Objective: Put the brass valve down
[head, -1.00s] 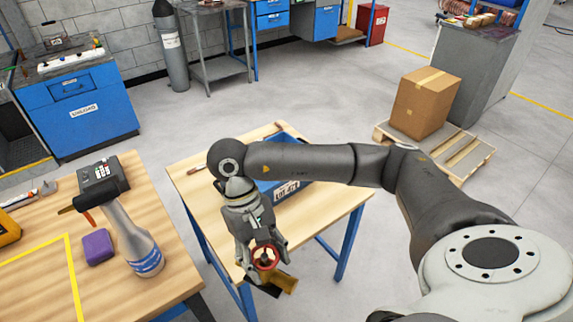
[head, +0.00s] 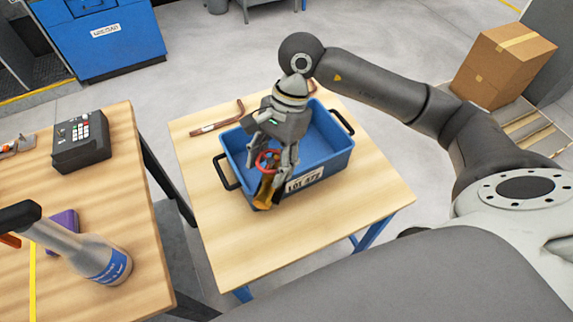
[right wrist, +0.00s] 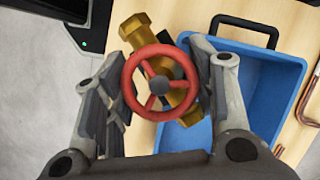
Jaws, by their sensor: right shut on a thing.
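The brass valve (head: 266,190) has a gold-coloured body and a red handwheel. My right gripper (head: 275,165) is shut on it, above the near left part of the blue bin (head: 327,152) labelled LOT 472. In the right wrist view the valve (right wrist: 184,98) sits between the two fingers (right wrist: 165,85), its red wheel towards the camera, with part of its body hidden behind the wheel. The blue bin (right wrist: 262,75) lies behind and to the right there. Whether the valve touches the bin rim cannot be told. My left gripper is not in view.
The bin stands on a wooden table (head: 360,215). A bent copper tube (head: 218,122) lies behind the bin's left side. The left table holds a spray bottle (head: 85,255), a purple block (head: 62,222) and a black keypad device (head: 82,143). A cardboard box (head: 503,65) stands at the back right.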

